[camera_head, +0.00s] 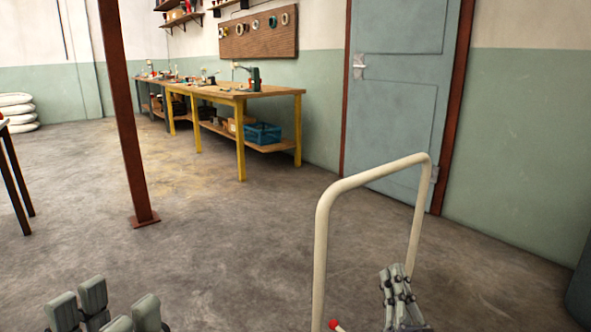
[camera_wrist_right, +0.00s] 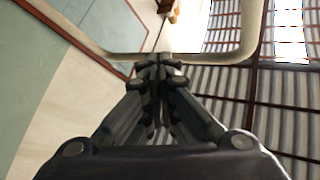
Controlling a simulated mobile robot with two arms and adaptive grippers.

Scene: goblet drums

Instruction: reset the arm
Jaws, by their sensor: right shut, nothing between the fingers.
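My left gripper (camera_head: 105,308) shows at the bottom left of the head view. Its grey finger pads stand apart with nothing seen between them, so it is open. My right gripper (camera_head: 399,285) is at the bottom right of centre, pointing up, its fingers together and empty. In the right wrist view its dark fingers (camera_wrist_right: 158,75) meet at the tips with nothing held. A cream tubular handle (camera_head: 322,240) rises beside the right gripper; the lower parts of both arms are out of view.
A red-tipped stick (camera_head: 335,325) shows at the bottom edge, left of the right gripper. A brown post (camera_head: 122,110) stands left of centre. A yellow-legged workbench (camera_head: 270,92) is along the back wall, with a blue door (camera_head: 395,120) to its right. The middle floor is clear.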

